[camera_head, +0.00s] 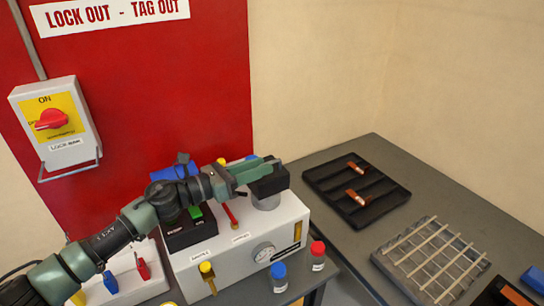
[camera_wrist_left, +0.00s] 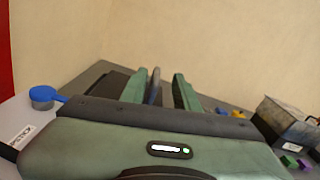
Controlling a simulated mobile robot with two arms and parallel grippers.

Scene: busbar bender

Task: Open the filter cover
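A squat grey cylinder (camera_head: 266,201) with a dark top (camera_head: 270,184) stands at the back right corner of the white machine (camera_head: 240,246); it looks like the filter and its cover, but no label shows. My left gripper (camera_head: 270,164) reaches in from the left, with its green fingers over this dark top and hiding part of it. In the left wrist view my left gripper (camera_wrist_left: 160,90) has its fingers apart. A thin grey-blue upright piece (camera_wrist_left: 154,86) shows between them, nearer the left finger; I cannot tell whether they touch. My right gripper is not in view.
A black tray (camera_head: 385,208) with copper pieces and a wire rack (camera_head: 435,262) lie on the grey table to the right. Red (camera_head: 318,256) and blue (camera_head: 279,276) capped jars stand before the machine. A red lockout switch (camera_head: 52,119) is on the left wall.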

